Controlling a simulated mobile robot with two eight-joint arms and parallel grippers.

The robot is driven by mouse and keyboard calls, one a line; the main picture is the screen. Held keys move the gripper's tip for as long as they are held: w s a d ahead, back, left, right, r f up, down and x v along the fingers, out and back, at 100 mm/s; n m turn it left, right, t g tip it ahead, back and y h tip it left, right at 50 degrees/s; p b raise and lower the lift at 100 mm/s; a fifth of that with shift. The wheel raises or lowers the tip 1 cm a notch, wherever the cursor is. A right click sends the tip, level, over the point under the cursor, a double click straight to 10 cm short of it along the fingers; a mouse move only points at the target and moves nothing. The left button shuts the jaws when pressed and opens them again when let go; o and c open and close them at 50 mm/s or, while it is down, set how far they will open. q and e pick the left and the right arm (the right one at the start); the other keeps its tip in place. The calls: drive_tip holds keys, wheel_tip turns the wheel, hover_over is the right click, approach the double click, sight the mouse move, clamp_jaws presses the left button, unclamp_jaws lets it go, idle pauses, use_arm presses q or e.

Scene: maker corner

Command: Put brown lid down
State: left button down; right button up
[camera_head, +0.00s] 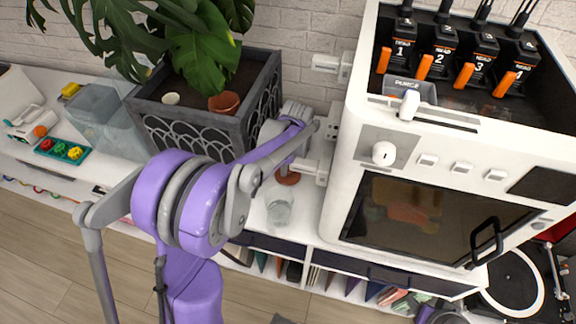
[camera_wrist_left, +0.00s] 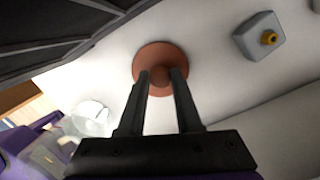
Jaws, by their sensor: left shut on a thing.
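The brown lid (camera_head: 288,178) is a small round disc with a knob, in the gap between the planter and the white machine in the head view. My left gripper (camera_wrist_left: 161,78) is shut on its knob, with the disc beyond the fingertips in the left wrist view. The lid is over the white top; I cannot tell whether it touches. A clear glass jar (camera_head: 279,207) stands just in front of the lid in the head view and shows lower left in the wrist view (camera_wrist_left: 92,117). My right gripper is not in view.
A dark patterned planter (camera_head: 190,135) with a large plant stands left of the lid. The white machine (camera_head: 345,190), with brackets on its side, stands close on the right. Free white surface is narrow here.

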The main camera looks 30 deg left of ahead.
sight(291, 176)
use_arm(q)
drive_tip(key=shift+f, duration=0.2)
drive_tip(key=c, duration=0.6)
unclamp_jaws()
wheel_tip(291, 176, up, 12)
drive_tip(key=d, duration=0.1)
drive_tip(key=shift+d+r+p, duration=0.2)
drive_tip(key=shift+d+p, duration=0.05)
drive_tip(key=shift+p, duration=0.2)
drive_tip(key=shift+s, duration=0.1)
